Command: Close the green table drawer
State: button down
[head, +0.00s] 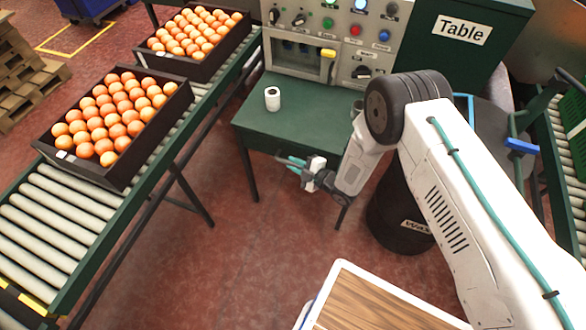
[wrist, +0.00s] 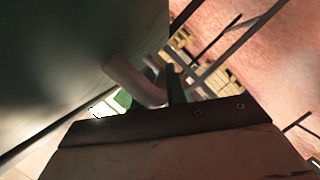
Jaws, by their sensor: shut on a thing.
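The green table (head: 310,112) stands in the middle of the head view, below the control panel. My gripper (head: 293,162) is at the table's front edge, with its teal fingertips against the drawer area. In the wrist view a large dark green face (wrist: 75,50), which looks like the drawer front, fills the upper left. A grey curved drawer handle (wrist: 132,80) comes off it, and my gripper (wrist: 165,90) is shut on this handle. No gap around the drawer shows in the head view, so I cannot tell how far it is pulled out.
A white roll (head: 272,98) stands on the tabletop. Two crates of oranges (head: 118,182) (head: 205,70) sit on the left roller conveyor (head: 70,225). A dark barrel (head: 400,230) stands right of the gripper. The red floor between conveyor and table is clear.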

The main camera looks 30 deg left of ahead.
jog(key=c, duration=1.4)
grip_release()
jog(key=shift+w, duration=0.3)
jog(key=v, duration=0.7)
jog(key=shift+d, duration=0.35)
jog(key=shift+s+r, duration=0.1)
